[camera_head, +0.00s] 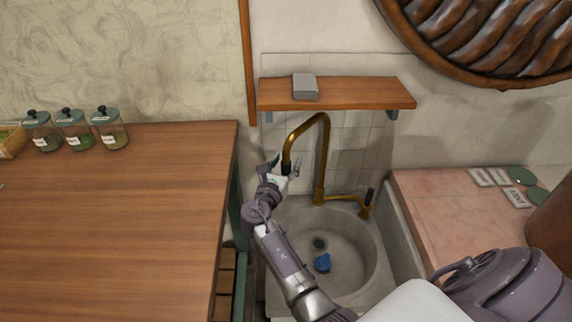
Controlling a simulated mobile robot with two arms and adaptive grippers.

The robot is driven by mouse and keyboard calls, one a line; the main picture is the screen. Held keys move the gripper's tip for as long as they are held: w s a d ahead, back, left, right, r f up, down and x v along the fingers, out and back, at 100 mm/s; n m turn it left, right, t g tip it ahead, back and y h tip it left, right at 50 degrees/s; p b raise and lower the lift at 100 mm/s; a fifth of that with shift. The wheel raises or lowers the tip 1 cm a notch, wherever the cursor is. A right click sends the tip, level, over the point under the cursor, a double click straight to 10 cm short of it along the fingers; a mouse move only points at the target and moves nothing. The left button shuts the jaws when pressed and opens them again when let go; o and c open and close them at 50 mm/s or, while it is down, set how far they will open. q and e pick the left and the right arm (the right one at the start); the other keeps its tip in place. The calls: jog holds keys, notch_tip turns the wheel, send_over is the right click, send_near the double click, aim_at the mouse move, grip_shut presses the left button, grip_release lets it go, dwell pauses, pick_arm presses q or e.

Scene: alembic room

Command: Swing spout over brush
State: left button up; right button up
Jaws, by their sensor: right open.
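The spout (324,150) is a tall brass gooseneck that rises from the back of the stone sink. It arches to the left, and its dark tip hangs over the basin's back left rim. A small blue object, which looks like the brush (322,263), lies in the basin near the drain. My right gripper (284,166) is at the spout's tip, open, with a finger to each side of it. Whether the fingers touch the spout is too small to tell. My right forearm covers part of the basin's left side. My left gripper is not in view.
A wooden shelf (350,94) with a grey block (305,86) hangs above the spout. A brass tap handle (367,204) stands right of the spout. A wooden table (110,220) with jars is at left. A pink counter (440,210) with labels is at right.

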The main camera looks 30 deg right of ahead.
jog(key=shift+c, duration=0.2)
grip_shut()
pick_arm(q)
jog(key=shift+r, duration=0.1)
